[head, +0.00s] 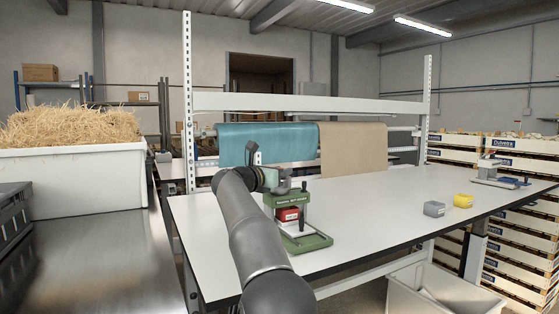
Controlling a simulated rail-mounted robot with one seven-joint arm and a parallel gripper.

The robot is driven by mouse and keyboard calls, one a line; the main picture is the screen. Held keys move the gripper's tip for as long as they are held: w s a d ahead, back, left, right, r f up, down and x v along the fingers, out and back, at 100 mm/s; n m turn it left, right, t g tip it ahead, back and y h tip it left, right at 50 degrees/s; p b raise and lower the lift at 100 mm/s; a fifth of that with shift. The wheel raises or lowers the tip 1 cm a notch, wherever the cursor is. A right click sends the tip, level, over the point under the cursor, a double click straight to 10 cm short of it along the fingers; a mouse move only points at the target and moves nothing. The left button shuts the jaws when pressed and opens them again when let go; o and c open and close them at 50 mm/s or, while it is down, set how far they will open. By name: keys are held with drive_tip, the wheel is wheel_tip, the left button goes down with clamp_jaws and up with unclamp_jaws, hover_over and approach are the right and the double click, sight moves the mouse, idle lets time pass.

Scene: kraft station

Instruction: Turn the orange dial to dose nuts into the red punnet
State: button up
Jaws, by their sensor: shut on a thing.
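A green dispenser stand (312,243) is on the white worktable, just beyond my arm. The red punnet (288,215) sits low in the stand, under its green upper body (290,201). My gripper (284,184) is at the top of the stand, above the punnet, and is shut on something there. The orange dial does not show; the gripper and wrist cover the spot where the jaws close. No nuts can be made out, and the punnet's inside is not visible.
Another device (497,172) is at the far right. A white tub of straw (75,180) is at left. The table between stand and boxes is clear.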

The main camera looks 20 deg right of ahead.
drive_tip(key=m+g+p, duration=0.1)
drive_tip(key=g+h+p, duration=0.1)
drive_tip(key=p, duration=0.1)
drive_tip(key=shift+r+m+g, duration=0.25)
drive_tip(key=shift+m+g, duration=0.05)
drive_tip(key=shift+m, duration=0.1)
drive_tip(key=shift+f+m+g+p, duration=0.1)
drive_tip(key=shift+m+g+p, duration=0.2)
drive_tip(key=shift+g+p, duration=0.2)
drive_tip(key=shift+f+h, duration=0.15)
drive_tip(key=shift+h, duration=0.15)
drive_tip(key=o, duration=1)
drive_tip(key=shift+c, duration=0.2)
drive_tip(key=b+v, duration=0.1)
drive_tip(key=v, duration=1.6)
drive_tip(key=shift+a, duration=0.15)
